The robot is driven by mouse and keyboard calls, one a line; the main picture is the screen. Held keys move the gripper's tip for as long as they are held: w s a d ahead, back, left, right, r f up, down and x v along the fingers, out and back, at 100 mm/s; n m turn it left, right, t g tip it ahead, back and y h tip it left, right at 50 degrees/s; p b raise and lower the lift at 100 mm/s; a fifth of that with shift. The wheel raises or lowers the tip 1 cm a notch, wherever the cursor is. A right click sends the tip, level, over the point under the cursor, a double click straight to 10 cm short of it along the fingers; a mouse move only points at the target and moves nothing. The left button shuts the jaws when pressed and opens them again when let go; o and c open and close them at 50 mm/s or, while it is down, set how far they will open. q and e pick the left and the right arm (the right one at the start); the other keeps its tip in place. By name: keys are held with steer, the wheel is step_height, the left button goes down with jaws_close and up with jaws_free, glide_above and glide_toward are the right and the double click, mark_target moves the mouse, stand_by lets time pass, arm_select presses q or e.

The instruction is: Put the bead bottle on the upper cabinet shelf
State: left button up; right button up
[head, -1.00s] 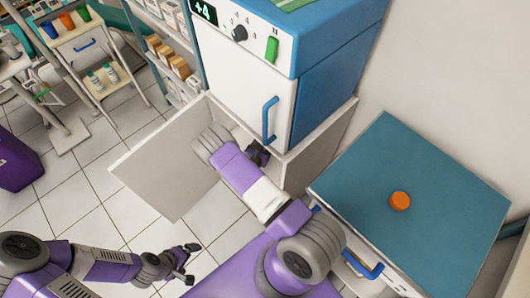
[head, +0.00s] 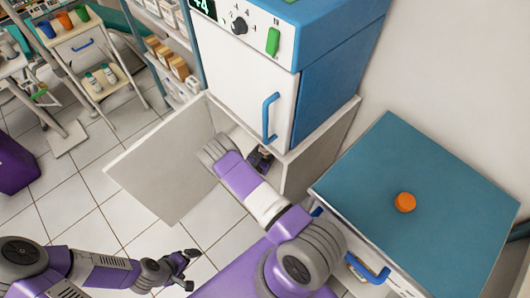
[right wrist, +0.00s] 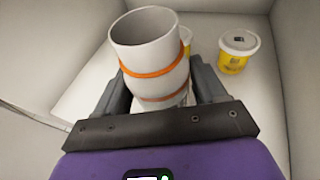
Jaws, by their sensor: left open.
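The white, open-topped container with orange bands (right wrist: 150,48), which I take for the bead bottle, is between the fingers of my right gripper (right wrist: 164,85) in the right wrist view. Both fingers lie against its sides, and it leans a little left. Its foot is partly hidden by the gripper. In the head view my right gripper (head: 261,158) is inside the open lower compartment (head: 238,133) under the blue-and-white machine. The container is not clearly visible there. My left gripper (head: 188,270) is open and empty over the floor.
A yellow jar with a white lid (right wrist: 237,52) stands behind the container; another yellow one is mostly hidden. The compartment's white door (head: 160,160) stands open on the left. A teal-topped cabinet (head: 430,245) at right bears an orange round object (head: 405,202).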

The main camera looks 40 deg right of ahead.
steer(key=o, duration=0.3)
steer(key=shift+r, duration=0.1)
steer(key=shift+a+r, duration=0.2)
steer(key=shift+a, duration=0.05)
steer(key=p+v, duration=0.3)
steer(key=v, duration=0.8)
steer(key=shift+s+a, duration=0.15)
steer(key=shift+s, duration=0.1)
